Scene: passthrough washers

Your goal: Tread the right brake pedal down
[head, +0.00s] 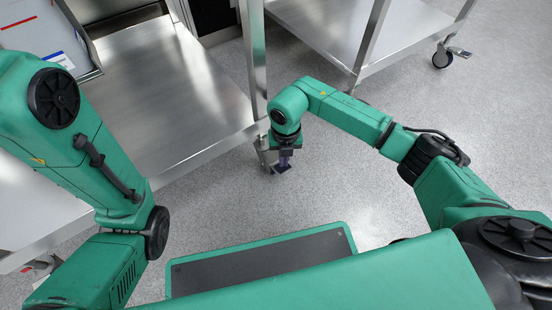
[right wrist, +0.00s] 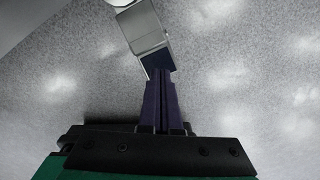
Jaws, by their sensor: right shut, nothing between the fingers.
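The right brake pedal shows in the right wrist view as a silver metal plate (right wrist: 146,33) with a dark end (right wrist: 158,61). My right gripper (right wrist: 160,79) is shut and empty, its dark purple fingers lined up with that dark end. They overlap or meet it in the picture; I cannot tell whether they press on it. In the head view my right gripper (head: 284,160) points down beside the caster (head: 264,157) under the steel table's front right leg. The pedal is mostly hidden there by the gripper. My left arm is at the left; its gripper is out of view.
The steel table's lower shelf (head: 175,90) lies left of the gripper, with its leg (head: 255,70) close by. A second steel table (head: 335,25) stands behind, with a caster (head: 442,57). Another caster pedal (head: 38,268) shows at lower left. Grey floor (head: 350,190) is clear to the right.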

